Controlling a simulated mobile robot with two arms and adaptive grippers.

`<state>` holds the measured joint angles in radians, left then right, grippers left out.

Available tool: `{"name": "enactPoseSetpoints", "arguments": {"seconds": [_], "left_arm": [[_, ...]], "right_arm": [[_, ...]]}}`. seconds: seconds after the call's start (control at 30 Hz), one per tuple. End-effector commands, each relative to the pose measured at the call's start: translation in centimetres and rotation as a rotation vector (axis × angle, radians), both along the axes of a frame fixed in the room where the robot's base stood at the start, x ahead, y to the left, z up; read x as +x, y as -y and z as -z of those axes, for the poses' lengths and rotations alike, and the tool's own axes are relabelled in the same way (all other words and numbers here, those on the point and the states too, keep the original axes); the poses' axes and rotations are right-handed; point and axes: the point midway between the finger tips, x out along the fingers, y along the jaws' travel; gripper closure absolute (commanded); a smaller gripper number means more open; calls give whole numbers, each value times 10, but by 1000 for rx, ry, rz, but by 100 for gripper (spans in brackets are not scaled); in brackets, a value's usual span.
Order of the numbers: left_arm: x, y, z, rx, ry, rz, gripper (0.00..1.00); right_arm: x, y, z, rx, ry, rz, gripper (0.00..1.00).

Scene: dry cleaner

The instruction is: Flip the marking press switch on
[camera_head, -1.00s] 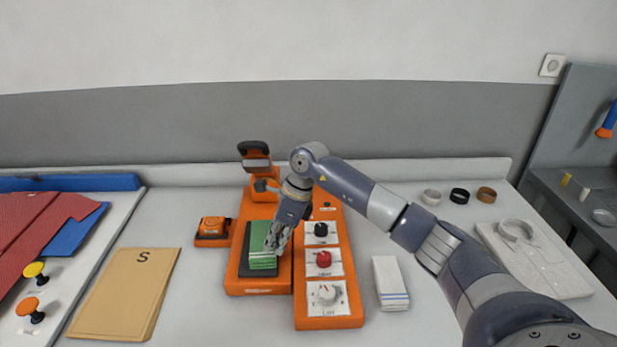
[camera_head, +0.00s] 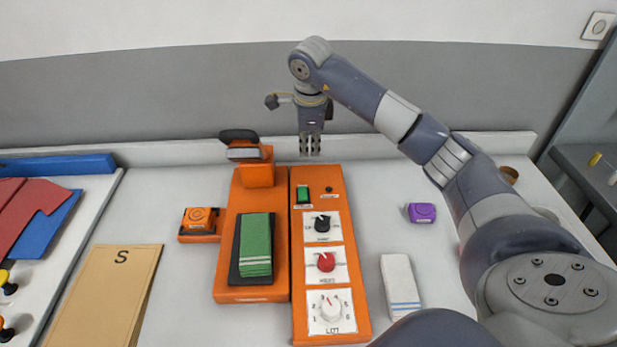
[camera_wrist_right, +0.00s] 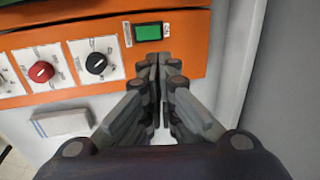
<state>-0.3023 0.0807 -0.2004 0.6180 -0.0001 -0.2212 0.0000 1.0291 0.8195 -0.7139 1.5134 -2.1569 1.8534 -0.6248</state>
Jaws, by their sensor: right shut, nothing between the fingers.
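The marking press (camera_head: 225,280) is orange, with a black-topped head (camera_head: 257,172) at the back and a folded green cloth (camera_head: 256,240) on its dark pad. Beside it is an orange control panel (camera_head: 334,265). A small green switch (camera_head: 302,194) sits at the panel's far end; it also shows in the right wrist view (camera_wrist_right: 148,33). Which way it is tipped I cannot tell. My right gripper (camera_head: 311,152) is shut and empty, fingers pointing down, above the panel's far end. In the wrist view its fingertips (camera_wrist_right: 165,60) appear beside the switch; contact is unclear.
The panel carries a black knob (camera_head: 322,224), a red knob (camera_head: 326,262) and a white knob (camera_head: 331,308). An orange stamp (camera_head: 200,221) lies left of the press. A purple stamp (camera_head: 422,213) and a folded white cloth (camera_head: 400,285) lie right. A tan folder (camera_head: 105,295) lies further left.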

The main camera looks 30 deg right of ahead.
Motion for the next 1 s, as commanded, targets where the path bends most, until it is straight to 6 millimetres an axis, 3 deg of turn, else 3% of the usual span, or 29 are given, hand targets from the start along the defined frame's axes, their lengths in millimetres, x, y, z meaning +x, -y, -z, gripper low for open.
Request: {"name": "enactPoseSetpoints", "arguments": {"seconds": [0.27,0.7,1.0], "left_arm": [[-5,-3,-6,4,-7,1,26],[6,1,-40,-1,11,-1,26],[6,3,-52,-4,9,-2,26]], "right_arm": [[2,1,13,1,-4,0,100],[16,9,101,2,-6,1,100],[22,13,133,2,-1,1,100]]}}
